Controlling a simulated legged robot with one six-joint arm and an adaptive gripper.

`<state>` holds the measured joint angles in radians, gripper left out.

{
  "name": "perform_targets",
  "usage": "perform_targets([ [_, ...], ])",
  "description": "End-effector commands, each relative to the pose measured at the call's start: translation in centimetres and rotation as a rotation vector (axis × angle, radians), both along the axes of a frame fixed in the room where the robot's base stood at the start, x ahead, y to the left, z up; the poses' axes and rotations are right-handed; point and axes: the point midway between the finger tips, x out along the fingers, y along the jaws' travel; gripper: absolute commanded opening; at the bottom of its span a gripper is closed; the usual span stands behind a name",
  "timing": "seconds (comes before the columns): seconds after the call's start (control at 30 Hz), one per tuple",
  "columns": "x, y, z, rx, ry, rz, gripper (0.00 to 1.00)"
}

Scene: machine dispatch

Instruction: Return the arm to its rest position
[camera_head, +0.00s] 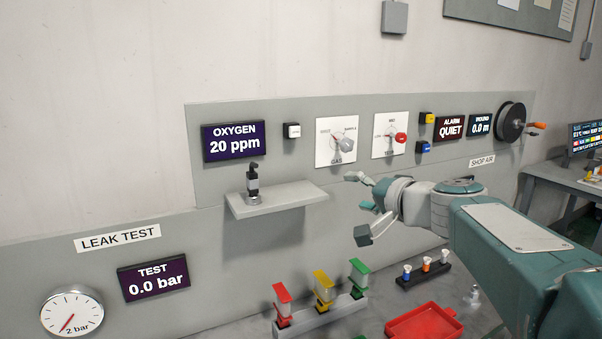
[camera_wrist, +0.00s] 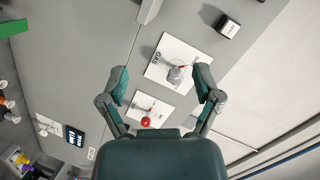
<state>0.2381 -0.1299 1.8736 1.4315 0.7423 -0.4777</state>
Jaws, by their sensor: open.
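My arm reaches in from the right in the head view, and my gripper (camera_head: 364,206) hangs in front of the grey wall panel. Its fingers are spread and nothing is between them. In the wrist view my gripper (camera_wrist: 163,82) shows two teal fingers wide apart. The GAS knob (camera_wrist: 177,72) on its white plate appears between and beyond the fingertips, apart from them. In the head view the GAS knob (camera_head: 343,142) sits above my gripper. The red-tipped TEMP knob (camera_head: 400,138) is to its right.
A small shelf (camera_head: 275,200) with a dark fitting juts from the panel left of my gripper. Below stand red, yellow and green handled items (camera_head: 324,289) and a red tray (camera_head: 425,323). A hose reel (camera_head: 510,121) is at the right.

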Motion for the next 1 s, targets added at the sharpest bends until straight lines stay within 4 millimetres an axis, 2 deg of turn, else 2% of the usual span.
perform_targets([
  [0.1,-3.6,2.1,-2.3,-0.113,0.068,0.063,0.82],
  [0.2,-6.6,3.2,-4.5,-0.213,0.127,0.109,0.82],
  [0.43,-13.5,4.2,-9.7,-0.452,0.259,0.19,0.82],
  [0.63,-19.3,3.3,-14.1,-0.672,0.362,0.233,0.82],
  [0.8,-23.7,1.5,-17.5,-0.863,0.436,0.245,0.82],
  [1.0,-26.7,-0.5,-19.8,-1.02,0.488,0.238,0.82],
])
